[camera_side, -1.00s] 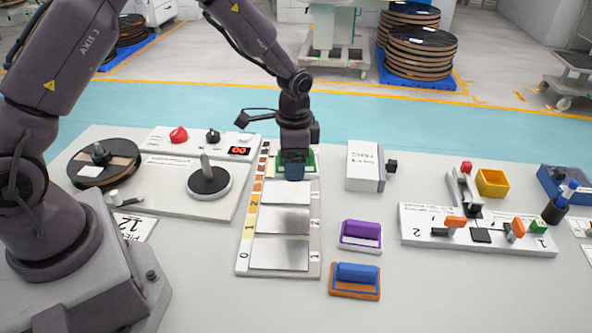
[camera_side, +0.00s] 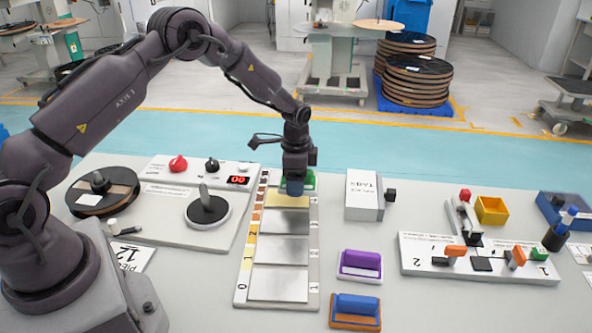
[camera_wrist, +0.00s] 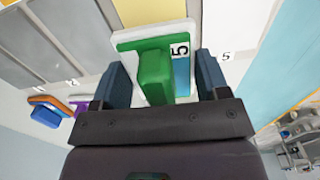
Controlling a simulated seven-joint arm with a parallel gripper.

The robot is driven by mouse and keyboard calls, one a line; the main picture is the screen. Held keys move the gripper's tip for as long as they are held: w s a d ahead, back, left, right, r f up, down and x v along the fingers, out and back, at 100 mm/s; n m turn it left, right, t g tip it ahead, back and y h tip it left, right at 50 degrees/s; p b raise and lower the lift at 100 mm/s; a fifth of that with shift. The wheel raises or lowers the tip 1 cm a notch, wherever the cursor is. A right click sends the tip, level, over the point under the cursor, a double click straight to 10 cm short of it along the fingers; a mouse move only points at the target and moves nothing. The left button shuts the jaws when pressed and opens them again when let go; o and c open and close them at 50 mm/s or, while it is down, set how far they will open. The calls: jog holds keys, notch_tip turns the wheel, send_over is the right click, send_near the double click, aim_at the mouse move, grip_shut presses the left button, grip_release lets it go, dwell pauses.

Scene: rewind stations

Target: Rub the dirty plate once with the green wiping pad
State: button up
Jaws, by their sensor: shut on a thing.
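My gripper (camera_side: 294,187) is over the far end of the white plate board (camera_side: 313,285). It is shut on the green wiping pad (camera_wrist: 155,75). In the wrist view the pad's green handle stands between the two dark blue fingers. In the side view the fingers hide most of the pad (camera_side: 309,181). A yellowish plate (camera_side: 288,200), the one that looks dirty, lies just on the near side of the pad. It also shows at the top of the wrist view (camera_wrist: 148,12). I cannot tell whether the pad touches the board.
Several grey plates (camera_side: 281,250) fill the nearer board. A purple pad (camera_side: 360,263) and a blue-handled orange pad (camera_side: 356,308) lie to its right. A white box (camera_side: 362,195) stands right of my gripper. A dial station (camera_side: 180,215) is at left.

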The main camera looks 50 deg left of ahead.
aim_at(276, 197)
notch_tip(276, 197, down, 3)
jog(key=shift+r, duration=0.15)
jog(key=shift+s+a+f, duration=0.1)
jog(key=shift+a+f, duration=0.05)
jog(key=shift+f, duration=0.2)
jog(key=shift+s+a, duration=0.75)
jog(key=shift+s, duration=0.15)
jog(key=shift+s+a, duration=0.7)
jog(key=shift+s, duration=0.2)
jog(key=shift+c, duration=0.3)
jog(key=shift+w+d, duration=1.55)
jog(key=shift+w, duration=0.25)
jog(key=shift+s+a, duration=1.6)
jog(key=shift+s, duration=0.25)
notch_tip(276, 197, up, 8)
